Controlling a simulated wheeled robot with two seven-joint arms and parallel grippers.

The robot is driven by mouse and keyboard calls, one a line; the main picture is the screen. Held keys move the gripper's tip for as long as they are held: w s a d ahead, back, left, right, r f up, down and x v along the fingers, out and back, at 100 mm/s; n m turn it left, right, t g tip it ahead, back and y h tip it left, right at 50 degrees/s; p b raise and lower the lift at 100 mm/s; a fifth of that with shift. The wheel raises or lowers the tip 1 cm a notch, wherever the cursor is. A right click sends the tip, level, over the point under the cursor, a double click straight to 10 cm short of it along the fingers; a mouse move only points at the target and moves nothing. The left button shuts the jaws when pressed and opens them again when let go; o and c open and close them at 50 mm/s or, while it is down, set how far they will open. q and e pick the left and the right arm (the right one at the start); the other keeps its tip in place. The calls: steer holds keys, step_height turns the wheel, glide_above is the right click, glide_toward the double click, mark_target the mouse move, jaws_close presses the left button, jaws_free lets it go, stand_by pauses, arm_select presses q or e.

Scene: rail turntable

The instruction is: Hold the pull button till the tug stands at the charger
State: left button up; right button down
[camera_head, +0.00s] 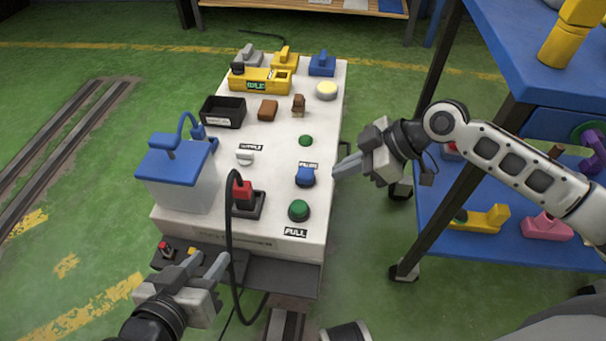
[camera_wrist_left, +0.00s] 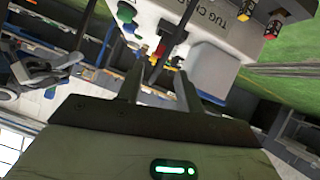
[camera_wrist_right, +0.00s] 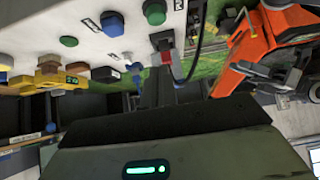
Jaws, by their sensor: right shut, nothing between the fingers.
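The green button (camera_head: 298,210), beside a label reading PULL, sits at the console's front right and also shows in the right wrist view (camera_wrist_right: 154,12). A blue button (camera_head: 305,177) sits behind it. My right gripper (camera_head: 340,168) is shut and empty, just right of the blue button, apart from the green one. My left gripper (camera_head: 205,262) is open and empty near the console's front left. The console front has lettering starting TUG C in the left wrist view. An orange machine (camera_wrist_right: 275,40) shows in the right wrist view; whether it is the tug is unclear.
A blue shelf rack (camera_head: 540,100) stands right. Floor rails (camera_head: 60,140) lie left.

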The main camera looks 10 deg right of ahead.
mark_target(294, 204)
arm_select(q)
steer(key=shift+s, duration=0.1)
arm_select(e)
steer(key=shift+s, duration=0.15)
steer(key=shift+f, duration=0.1)
